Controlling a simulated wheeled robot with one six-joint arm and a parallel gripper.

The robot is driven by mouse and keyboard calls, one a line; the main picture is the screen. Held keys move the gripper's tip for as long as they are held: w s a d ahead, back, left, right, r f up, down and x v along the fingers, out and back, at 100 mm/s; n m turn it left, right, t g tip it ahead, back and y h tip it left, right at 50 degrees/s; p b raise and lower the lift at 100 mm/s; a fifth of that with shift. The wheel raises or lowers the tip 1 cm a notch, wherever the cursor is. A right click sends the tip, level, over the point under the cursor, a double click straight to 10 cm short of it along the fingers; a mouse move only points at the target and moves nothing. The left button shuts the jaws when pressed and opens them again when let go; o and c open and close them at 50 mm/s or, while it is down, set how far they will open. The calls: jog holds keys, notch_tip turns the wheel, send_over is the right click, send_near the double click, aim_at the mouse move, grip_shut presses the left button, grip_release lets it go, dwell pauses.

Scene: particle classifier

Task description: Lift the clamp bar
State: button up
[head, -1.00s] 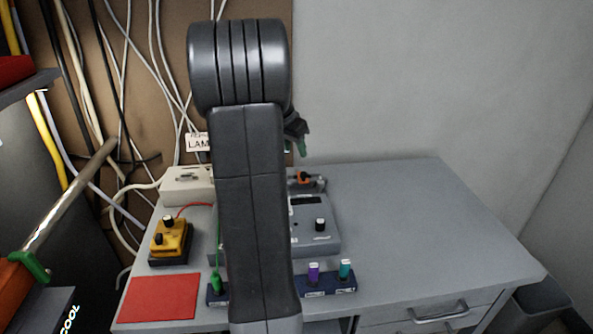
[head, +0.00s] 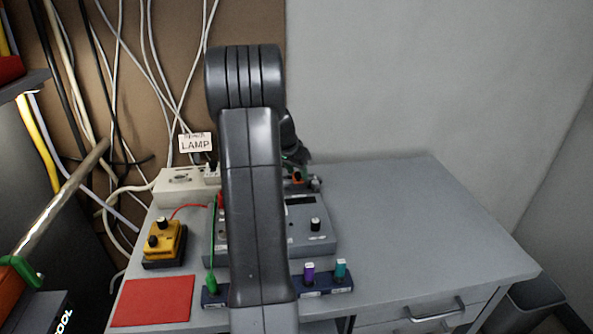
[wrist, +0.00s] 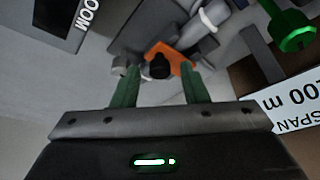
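An orange clamp part (head: 297,178) sits at the back of the grey instrument (head: 312,240), in front of the wall. In the wrist view, this orange part (wrist: 172,55) has a black knob and lies among grey cylindrical pieces; which of these is the clamp bar, I cannot tell for sure. My gripper (wrist: 157,78) has two green fingers, spread apart, with the orange part and knob showing between and just beyond their tips. No contact is clear. In the head view my gripper is largely hidden behind my arm, just above the clamp.
A yellow box (head: 165,243) and red mat (head: 152,301) lie at the left. A rack (head: 327,288) with purple and teal plugs stands in front of the instrument. A pale box (head: 180,186) is at back left. The table's right side (head: 420,220) is clear.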

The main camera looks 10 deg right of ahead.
grip_shut()
jog(key=shift+r+p, duration=0.1)
jog(key=shift+p, duration=0.2)
jog(key=p, duration=0.1)
jog(key=r+g+p, duration=0.1)
jog(key=shift+w+p, duration=0.25)
jog(key=shift+p, duration=0.1)
jog(key=w+r+g+p, duration=0.1)
jog(key=p, duration=0.3)
jog(key=shift+g, duration=0.3)
jog(key=g+p, duration=0.1)
jog(key=p, duration=0.1)
jog(key=w+g+p, duration=0.1)
jog(key=p, duration=0.2)
jog(key=shift+w+r+n, duration=0.1)
jog(key=shift+r+n, duration=0.15)
jog(key=shift+n, duration=0.05)
jog(key=w+g+p, duration=0.1)
jog(key=g+p, duration=0.1)
jog(key=p, duration=0.1)
jog(key=shift+w, duration=0.2)
jog(key=shift+g, duration=0.3)
